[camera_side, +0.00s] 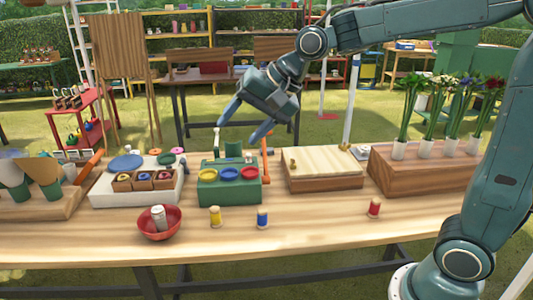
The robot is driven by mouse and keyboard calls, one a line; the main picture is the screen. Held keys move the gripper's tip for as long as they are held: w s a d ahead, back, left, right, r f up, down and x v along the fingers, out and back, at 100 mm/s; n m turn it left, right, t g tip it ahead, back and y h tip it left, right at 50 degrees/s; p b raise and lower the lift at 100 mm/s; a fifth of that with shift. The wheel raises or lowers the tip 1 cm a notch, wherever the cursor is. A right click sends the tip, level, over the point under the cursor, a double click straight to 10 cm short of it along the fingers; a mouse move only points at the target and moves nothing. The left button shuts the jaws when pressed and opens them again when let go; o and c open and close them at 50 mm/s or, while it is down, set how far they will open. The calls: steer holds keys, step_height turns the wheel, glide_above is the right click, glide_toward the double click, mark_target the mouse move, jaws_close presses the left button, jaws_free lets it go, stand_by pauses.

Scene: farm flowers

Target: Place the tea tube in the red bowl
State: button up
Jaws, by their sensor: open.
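The red bowl (159,232) stands on the wooden table near its front edge, left of centre. A pale grey-white cylinder (158,216), which looks like the tea tube, rests inside the bowl, leaning slightly, with its upper part above the rim. My gripper (241,124) is open and empty, its fingers spread and pointing down to the left. It is in the air above the green box, up and to the right of the bowl, apart from the cylinder.
A green box (229,193) with coloured dishes stands behind the bowl. Yellow (215,217), blue (262,219) and red (374,209) small spool-like pieces stand on the table (320,225). Wooden boxes (322,182) and potted flowers (427,146) are at right.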

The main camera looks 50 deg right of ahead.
steer(key=s+d+f+n+h, duration=0.1)
steer(key=s+d+n, duration=0.1)
steer(key=s, duration=0.6)
steer(key=s+d+f+n+g+h, duration=0.1)
steer(key=s+d+n, duration=0.1)
steer(key=s, duration=0.6)
steer(key=s+d+f+n+h, duration=0.1)
steer(key=s+d+f+n, duration=0.1)
steer(key=s, duration=0.6)
steer(key=d+n, duration=0.1)
steer(key=n, duration=0.1)
steer(key=shift+s+n, duration=0.15)
steer(key=shift+n, duration=0.15)
steer(key=shift+f, duration=0.1)
